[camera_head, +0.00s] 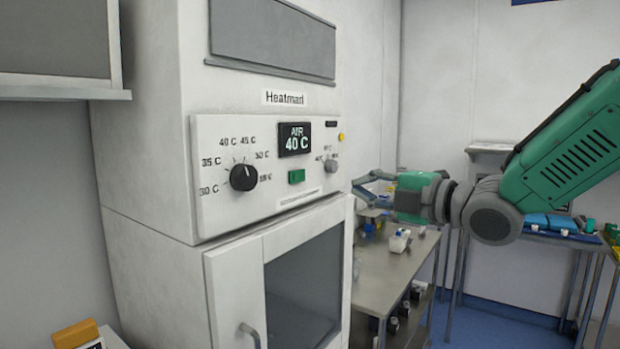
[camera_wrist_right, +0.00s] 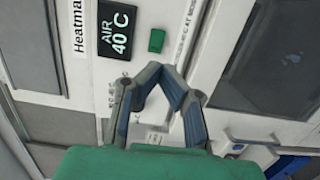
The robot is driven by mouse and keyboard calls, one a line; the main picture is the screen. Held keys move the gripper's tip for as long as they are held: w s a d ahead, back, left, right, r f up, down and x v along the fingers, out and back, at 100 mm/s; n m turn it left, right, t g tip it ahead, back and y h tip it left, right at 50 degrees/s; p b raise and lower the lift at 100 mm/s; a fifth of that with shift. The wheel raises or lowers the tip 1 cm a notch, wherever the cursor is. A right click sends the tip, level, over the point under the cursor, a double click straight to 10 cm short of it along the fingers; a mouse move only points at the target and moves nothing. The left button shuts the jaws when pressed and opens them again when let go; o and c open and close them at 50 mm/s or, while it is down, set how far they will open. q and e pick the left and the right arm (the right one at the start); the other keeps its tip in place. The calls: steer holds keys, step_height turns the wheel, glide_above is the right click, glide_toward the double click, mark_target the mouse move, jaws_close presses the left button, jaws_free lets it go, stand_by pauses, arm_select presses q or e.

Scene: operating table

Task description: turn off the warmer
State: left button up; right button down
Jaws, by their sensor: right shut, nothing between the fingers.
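The warmer (camera_head: 150,130) is a tall white cabinet labelled "Heatmart" with a control panel on its front. Its display (camera_head: 295,139) reads "AIR 40 C". A green button (camera_head: 296,176) sits below the display, and it also shows in the right wrist view (camera_wrist_right: 157,40). A large black knob (camera_head: 243,177) is at the panel's left, and a small grey knob (camera_head: 330,165) at its right. My right gripper (camera_head: 358,187) is to the right of the panel, pointing at it, apart from the green button. In the right wrist view its fingertips (camera_wrist_right: 160,72) are together and empty. My left gripper is out of view.
The warmer's lower glass door (camera_head: 303,280) has a metal handle (camera_head: 250,333). A steel table (camera_head: 385,280) with bottles stands to the right, below my right arm. Another table with blue items (camera_head: 550,222) is at the far right. An orange object (camera_head: 76,333) is at lower left.

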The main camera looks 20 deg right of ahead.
mark_target(303, 177)
steer(key=p+x, duration=0.3)
steer(key=x, duration=0.9)
steer(key=shift+a+r, duration=0.1)
steer(key=shift+w+a, duration=0.1)
steer(key=shift+w, duration=0.05)
steer(key=shift+w, duration=0.1)
